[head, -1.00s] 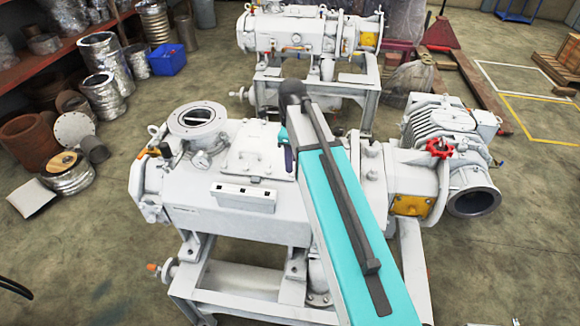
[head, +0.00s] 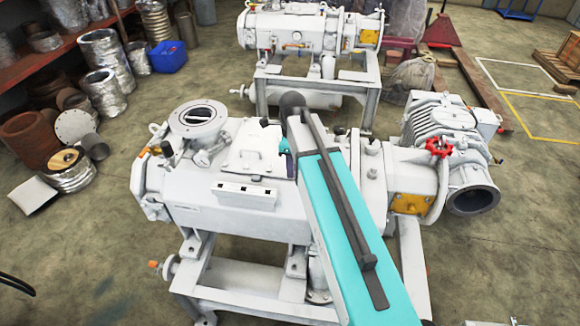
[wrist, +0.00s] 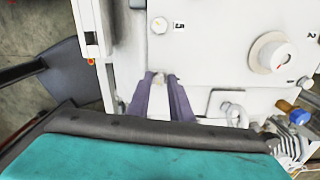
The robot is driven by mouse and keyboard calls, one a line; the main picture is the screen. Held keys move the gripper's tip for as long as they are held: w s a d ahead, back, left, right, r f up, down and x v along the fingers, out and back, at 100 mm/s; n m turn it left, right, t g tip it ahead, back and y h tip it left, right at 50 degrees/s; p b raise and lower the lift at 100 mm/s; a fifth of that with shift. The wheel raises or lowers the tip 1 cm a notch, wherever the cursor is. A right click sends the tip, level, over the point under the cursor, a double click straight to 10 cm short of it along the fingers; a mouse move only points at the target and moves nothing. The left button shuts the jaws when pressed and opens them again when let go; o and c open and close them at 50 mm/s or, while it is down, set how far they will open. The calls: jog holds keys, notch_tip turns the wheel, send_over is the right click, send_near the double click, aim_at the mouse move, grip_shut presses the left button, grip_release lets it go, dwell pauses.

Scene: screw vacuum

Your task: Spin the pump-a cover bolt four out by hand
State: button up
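The near pump (head: 225,205) is a white machine with a flat square cover plate (head: 257,155) on top. In the wrist view, bolts sit along the cover (wrist: 215,60). One bolt (wrist: 160,25) has a "5" tag beside it. My gripper (wrist: 160,82) has two purple fingers standing apart, with their tips around a small pale bolt head (wrist: 159,77) at the cover's near edge. I cannot tell whether the fingers press on it. No number shows beside this bolt, and its shank is hidden. In the head view my arm mostly hides the gripper.
A handle (wrist: 228,100) stands close to the right of the fingers. A round fitting (wrist: 272,53) rises at the upper right. In the head view a round open flange (head: 200,118) stands left of the cover, and a second pump (head: 300,35) stands behind.

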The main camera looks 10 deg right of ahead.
grip_shut()
jog(key=shift+a, duration=0.1)
